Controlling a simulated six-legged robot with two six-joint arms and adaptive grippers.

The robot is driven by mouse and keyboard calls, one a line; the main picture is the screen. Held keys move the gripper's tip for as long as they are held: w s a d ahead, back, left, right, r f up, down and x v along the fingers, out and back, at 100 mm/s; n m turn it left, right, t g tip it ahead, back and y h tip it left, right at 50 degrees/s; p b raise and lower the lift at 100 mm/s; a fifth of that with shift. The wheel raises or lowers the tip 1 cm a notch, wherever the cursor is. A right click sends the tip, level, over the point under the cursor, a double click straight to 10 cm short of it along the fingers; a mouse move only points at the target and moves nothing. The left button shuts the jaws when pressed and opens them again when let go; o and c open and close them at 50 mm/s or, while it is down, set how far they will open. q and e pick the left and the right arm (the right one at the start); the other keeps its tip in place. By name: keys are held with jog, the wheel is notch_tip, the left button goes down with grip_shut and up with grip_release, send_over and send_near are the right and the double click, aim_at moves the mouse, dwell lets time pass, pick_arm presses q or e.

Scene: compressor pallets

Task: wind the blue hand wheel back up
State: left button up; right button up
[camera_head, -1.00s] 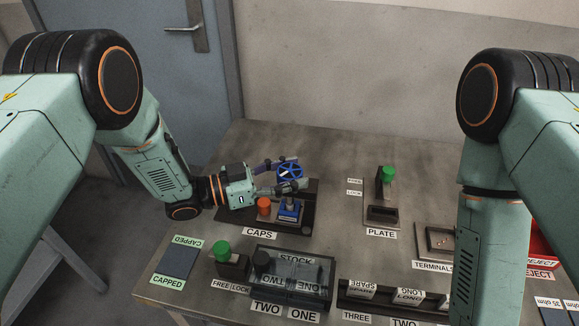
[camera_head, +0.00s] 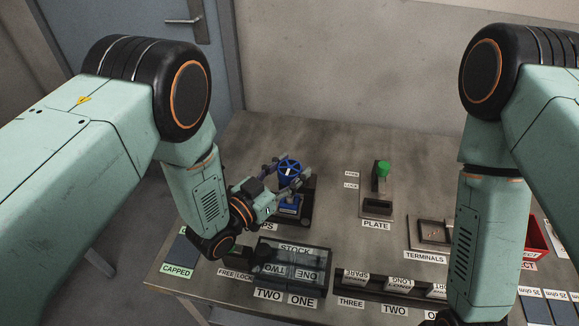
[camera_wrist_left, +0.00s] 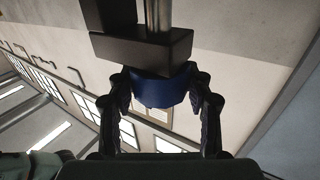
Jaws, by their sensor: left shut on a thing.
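The blue hand wheel (camera_head: 289,168) is at the CAPS station on the table, left of centre in the head view. My left gripper (camera_head: 290,177) reaches it from the front left, with its fingers on either side of the wheel and shut on it. In the left wrist view the fingers close on a blue rounded part (camera_wrist_left: 162,90), below a dark block and a metal shaft. A blue block (camera_head: 289,206) sits under the wheel. My left wrist hides part of the CAPS label. My right gripper is outside both views.
A clear STOCK box (camera_head: 294,262) stands in front of the wheel. The PLATE fixture (camera_head: 378,206) with a green knob (camera_head: 383,168) is to the right. The TERMINALS tray (camera_head: 432,233) and a red bin (camera_head: 537,240) lie farther right. The table's back is clear.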

aim_at(290, 167)
pick_arm(q)
jog(key=shift+w+r, duration=0.15)
jog(key=shift+r, duration=0.15)
jog(key=o, duration=1.2)
jog(key=shift+f, duration=0.2)
notch_tip(290, 167, up, 10)
jog(key=shift+f, duration=0.1)
